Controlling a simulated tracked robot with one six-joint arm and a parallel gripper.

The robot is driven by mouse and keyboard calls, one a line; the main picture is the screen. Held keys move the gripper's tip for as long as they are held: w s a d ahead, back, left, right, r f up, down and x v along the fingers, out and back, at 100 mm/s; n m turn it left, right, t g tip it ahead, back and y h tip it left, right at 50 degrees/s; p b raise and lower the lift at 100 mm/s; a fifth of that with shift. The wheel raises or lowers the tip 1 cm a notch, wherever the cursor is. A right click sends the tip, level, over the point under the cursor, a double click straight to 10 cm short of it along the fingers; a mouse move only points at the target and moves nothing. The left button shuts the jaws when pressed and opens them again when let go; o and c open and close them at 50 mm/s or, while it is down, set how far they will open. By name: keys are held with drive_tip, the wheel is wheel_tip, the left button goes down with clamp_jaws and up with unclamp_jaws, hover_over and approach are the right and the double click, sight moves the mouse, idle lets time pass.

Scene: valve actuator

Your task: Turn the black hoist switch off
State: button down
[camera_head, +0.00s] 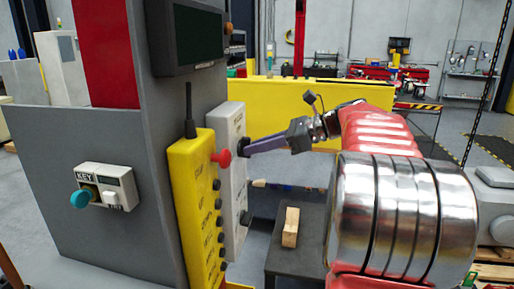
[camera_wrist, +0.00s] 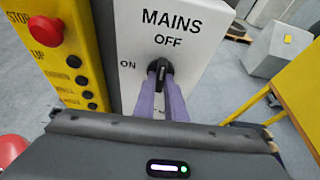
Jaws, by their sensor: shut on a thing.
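A white switch box (camera_head: 233,180) stands beside the yellow control box in the head view. In the wrist view the white box (camera_wrist: 205,70) reads MAINS, with OFF above a black rotary switch (camera_wrist: 161,68) and ON to its left. The switch handle looks roughly upright, its top towards OFF. My gripper (camera_wrist: 161,82) has its two purple fingers on either side of the handle, shut on it. In the head view my gripper (camera_head: 249,147) reaches the box from the right. No hoist label is legible on the white box; its lower part is hidden in the wrist view.
The yellow control box (camera_head: 190,205) has a red stop button (camera_head: 221,158) sticking out close to my gripper. A second dark knob (camera_head: 245,218) sits lower on the white box. A dark stand with a wooden block (camera_head: 290,227) is below my arm.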

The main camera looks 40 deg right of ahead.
drive_tip(key=shift+f, duration=0.15)
drive_tip(key=c, duration=1.8)
unclamp_jaws()
drive_tip(key=shift+s+d, duration=0.1)
drive_tip(key=shift+d, duration=0.05)
drive_tip(key=v, duration=1.3)
drive_tip(key=shift+r, duration=0.25)
drive_tip(key=shift+s+d, duration=0.1)
drive_tip(key=shift+d, duration=0.05)
